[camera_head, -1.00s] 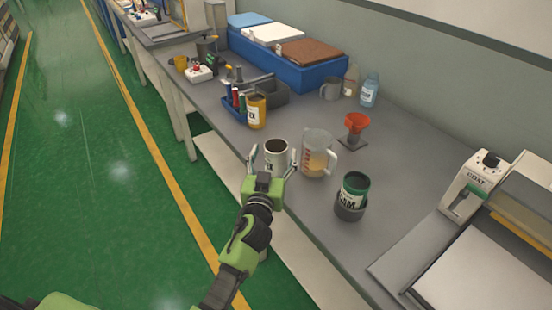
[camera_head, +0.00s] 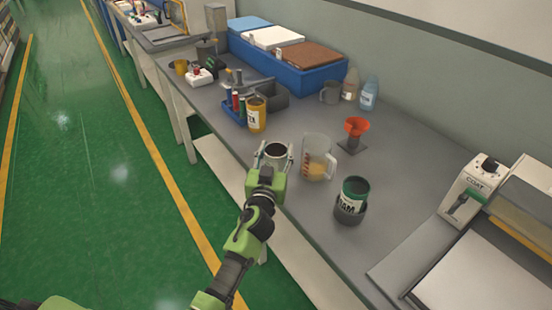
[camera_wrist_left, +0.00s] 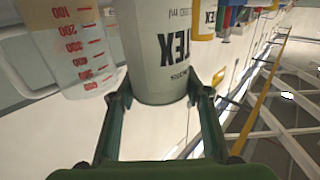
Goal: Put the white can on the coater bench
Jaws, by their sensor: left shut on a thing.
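The white can (camera_head: 277,153) is at the bench's front edge in the head view, its dark open top facing up. It shows close up in the left wrist view (camera_wrist_left: 158,60), with dark lettering ending in "TEX". My left gripper (camera_head: 274,158) is shut on the can, one finger on each side. Whether the can's base touches the bench is hidden by the gripper. A machine labelled "COAT" (camera_head: 476,188) with a pale flat bed (camera_head: 480,275) stands at the right. My right gripper is not in view.
A clear measuring jug (camera_head: 316,160) stands just right of the can.

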